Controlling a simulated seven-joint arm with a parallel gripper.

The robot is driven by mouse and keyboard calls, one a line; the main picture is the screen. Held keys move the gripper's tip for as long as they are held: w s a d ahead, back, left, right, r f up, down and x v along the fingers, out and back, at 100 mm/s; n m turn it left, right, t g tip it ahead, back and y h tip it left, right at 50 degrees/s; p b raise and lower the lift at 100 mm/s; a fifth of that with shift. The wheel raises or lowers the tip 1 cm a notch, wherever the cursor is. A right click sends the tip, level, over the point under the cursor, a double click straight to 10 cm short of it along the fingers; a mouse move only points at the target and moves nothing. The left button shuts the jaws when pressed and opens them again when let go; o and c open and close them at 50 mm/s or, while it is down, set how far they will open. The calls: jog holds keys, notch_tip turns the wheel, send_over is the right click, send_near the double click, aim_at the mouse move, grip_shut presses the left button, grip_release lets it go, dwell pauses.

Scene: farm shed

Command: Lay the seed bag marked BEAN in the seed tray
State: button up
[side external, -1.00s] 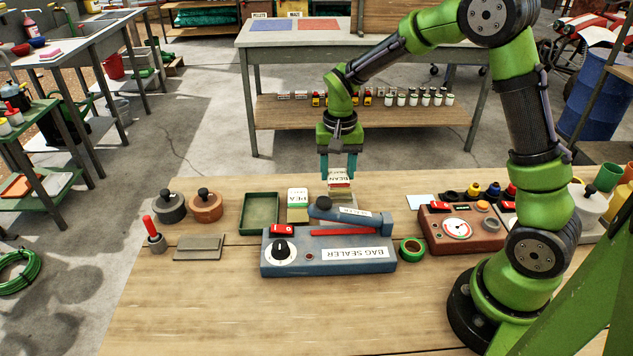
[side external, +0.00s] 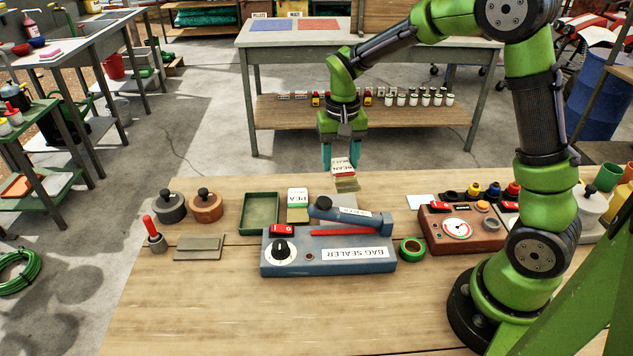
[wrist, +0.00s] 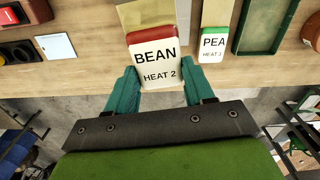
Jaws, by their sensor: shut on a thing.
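The BEAN seed bag (side external: 344,171) has a white label, a red band and a tan lower part. My gripper (side external: 341,160) is shut on it and holds it above the far side of the bench. In the wrist view the bag (wrist: 153,62) reads "BEAN HEAT 2" between my teal fingers (wrist: 161,88). The green seed tray (side external: 260,212) is empty and lies on the bench, left of the held bag. The PEA bag (side external: 298,205), with a green band, lies between the tray and the held bag; it also shows in the wrist view (wrist: 214,43).
The blue bag sealer (side external: 328,252) stands in front of the tray and PEA bag. A green tape roll (side external: 412,250) and a red-brown device with a dial (side external: 462,232) are to its right. Two lidded pots (side external: 188,206) stand left of the tray. The front of the bench is clear.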

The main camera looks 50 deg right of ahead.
aim_at(372, 197)
jog(key=s+a+r+n, duration=0.1)
jog(key=r+n, duration=0.1)
jog(key=s+a+r+n, duration=0.1)
jog(key=r+n, duration=0.1)
jog(key=s+a+r+n, duration=0.1)
jog(key=r+n, duration=0.1)
jog(key=n, duration=0.1)
jog(key=shift+s+a+r, duration=0.15)
jog(key=shift+r, duration=0.25)
jog(key=s+d+f+m, duration=0.1)
jog(key=d+f+m, duration=0.6)
jog(key=d, duration=0.4)
jog(key=shift+d+f+m, duration=0.3)
jog(key=shift+m, duration=0.4)
notch_tip(372, 197, down, 10)
jog(key=shift+r, duration=0.2)
